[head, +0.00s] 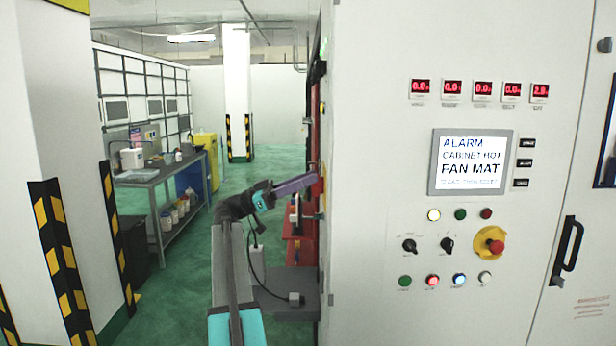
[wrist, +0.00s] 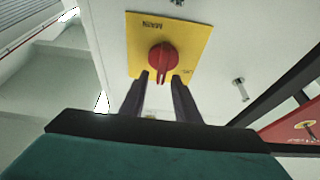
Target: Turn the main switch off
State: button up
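The main switch (wrist: 163,57) is a round red knob with a grip bar on a yellow plate (wrist: 200,45) marked MAIN, which appears upside down in the wrist view. The grip bar points toward the bottom of the picture. My gripper (wrist: 161,77) is open, with one dark finger on each side of the bar's lower end. Gaps show between the fingers and the bar; whether either touches it I cannot tell. In the head view my arm reaches toward the cabinet's left side, and the switch cannot be made out there.
The large white cabinet (head: 380,200) fills the right of the head view, with a screen (head: 472,162) reading ALARM, CABINET HOT, and a red emergency stop (head: 490,245) on its front. A small metal fitting (wrist: 240,89) sticks out right of the plate. A workbench (head: 150,177) stands left.

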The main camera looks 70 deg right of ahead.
jog(key=shift+s+d+r, duration=0.15)
jog(key=shift+s+r, duration=0.05)
jog(key=shift+s, duration=0.2)
grip_shut()
jog(key=shift+f, duration=0.15)
